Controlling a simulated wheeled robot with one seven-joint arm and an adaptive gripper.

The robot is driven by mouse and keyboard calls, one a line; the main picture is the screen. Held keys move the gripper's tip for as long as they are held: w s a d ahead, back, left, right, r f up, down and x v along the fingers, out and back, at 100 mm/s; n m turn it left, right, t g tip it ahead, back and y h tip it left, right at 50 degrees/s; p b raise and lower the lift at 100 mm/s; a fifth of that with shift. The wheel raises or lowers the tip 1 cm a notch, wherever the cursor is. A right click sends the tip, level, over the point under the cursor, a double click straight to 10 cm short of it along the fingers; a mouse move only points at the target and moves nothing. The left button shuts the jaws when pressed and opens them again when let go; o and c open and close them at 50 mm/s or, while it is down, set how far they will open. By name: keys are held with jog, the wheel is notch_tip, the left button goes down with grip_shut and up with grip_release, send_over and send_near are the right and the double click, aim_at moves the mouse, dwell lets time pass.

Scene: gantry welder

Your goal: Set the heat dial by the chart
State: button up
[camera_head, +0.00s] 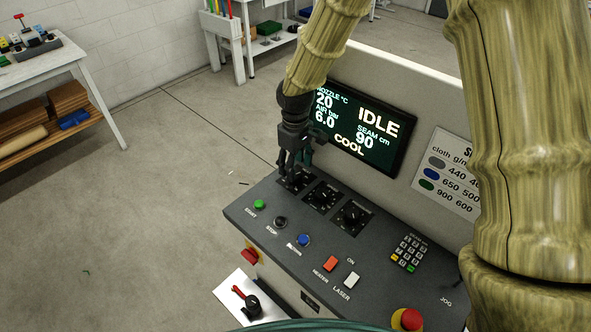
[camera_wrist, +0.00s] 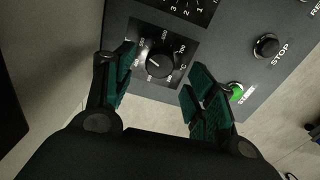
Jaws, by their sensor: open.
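My gripper (camera_head: 291,163) points down over the left end of the console, above the leftmost dial. In the wrist view my gripper (camera_wrist: 158,82) is open, with its green-padded fingers on either side of a round black dial (camera_wrist: 160,63) with a white pointer line. The fingers look apart from the knob; their height over it is unclear. Two more dials, a middle dial (camera_head: 323,197) and a right dial (camera_head: 352,216), sit beside it. The chart (camera_head: 452,174) lists cloth g/m with grey, blue and green spots, partly hidden by my arm. The display (camera_head: 361,127) reads IDLE, nozzle 20, COOL.
The console (camera_head: 285,215) carries a green START button (camera_head: 259,204), a black STOP button (camera_head: 280,222), a blue button (camera_head: 304,240), a red heater switch (camera_head: 330,264), a white laser switch (camera_head: 351,279), a keypad (camera_head: 408,252) and a red emergency knob (camera_head: 408,319). Floor at left is open.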

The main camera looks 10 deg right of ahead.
jog(key=shift+f+p, duration=0.45)
jog(key=shift+f, duration=1.4)
jog(key=c, duration=1.1)
